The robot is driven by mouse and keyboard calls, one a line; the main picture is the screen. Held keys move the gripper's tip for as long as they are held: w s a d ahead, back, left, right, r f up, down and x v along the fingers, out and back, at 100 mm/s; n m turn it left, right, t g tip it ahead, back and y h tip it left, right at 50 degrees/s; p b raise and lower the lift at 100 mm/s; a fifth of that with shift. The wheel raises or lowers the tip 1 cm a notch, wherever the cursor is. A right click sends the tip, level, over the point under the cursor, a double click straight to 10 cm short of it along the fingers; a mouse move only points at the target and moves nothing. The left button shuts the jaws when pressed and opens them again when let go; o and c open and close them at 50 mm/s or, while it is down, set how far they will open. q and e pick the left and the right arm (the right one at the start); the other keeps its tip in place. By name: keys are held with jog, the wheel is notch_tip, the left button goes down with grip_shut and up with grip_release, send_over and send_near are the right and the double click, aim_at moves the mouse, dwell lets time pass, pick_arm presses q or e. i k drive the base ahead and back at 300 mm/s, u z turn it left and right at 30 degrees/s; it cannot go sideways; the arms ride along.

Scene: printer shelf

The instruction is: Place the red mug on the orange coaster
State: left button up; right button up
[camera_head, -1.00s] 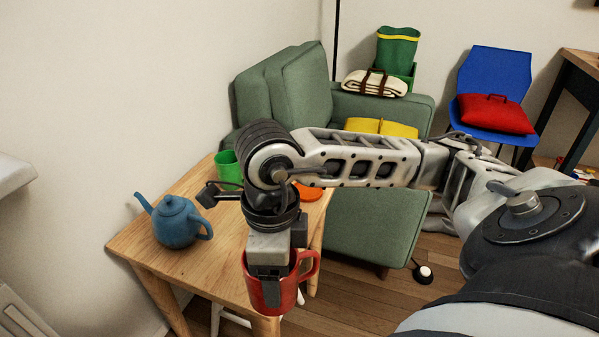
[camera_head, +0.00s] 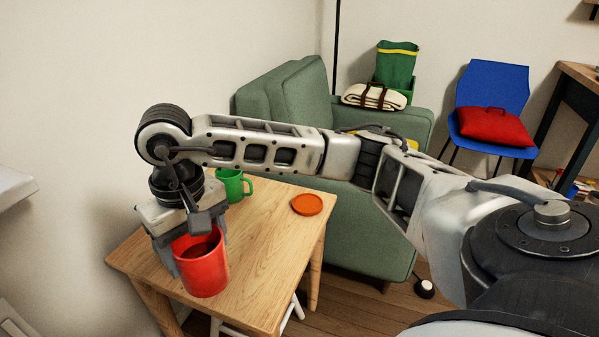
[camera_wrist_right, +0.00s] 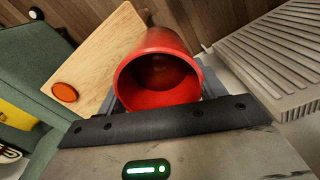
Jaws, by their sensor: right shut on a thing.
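The red mug (camera_head: 203,272) is held in my right gripper (camera_head: 190,242), over the near part of the wooden table in the head view. Its mouth faces the camera in the right wrist view (camera_wrist_right: 160,85). The orange coaster (camera_head: 307,204) lies flat and bare near the table's right edge, to the right of the mug and farther back. The coaster also shows at the left of the right wrist view (camera_wrist_right: 64,92). The gap between the mug's base and the table is hard to judge. My left gripper is not in view.
A green mug (camera_head: 231,186) stands at the table's back, just beyond my right forearm. The blue teapot is hidden now. The wooden table (camera_head: 272,255) is clear between the red mug and coaster. A green armchair (camera_head: 372,235) stands close behind the table's right edge.

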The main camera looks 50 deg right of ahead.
aim_at(313, 205)
jog(key=u, duration=2.65)
jog(key=k, duration=1.65)
jog(key=z, duration=2.1)
jog(key=i, duration=0.5)
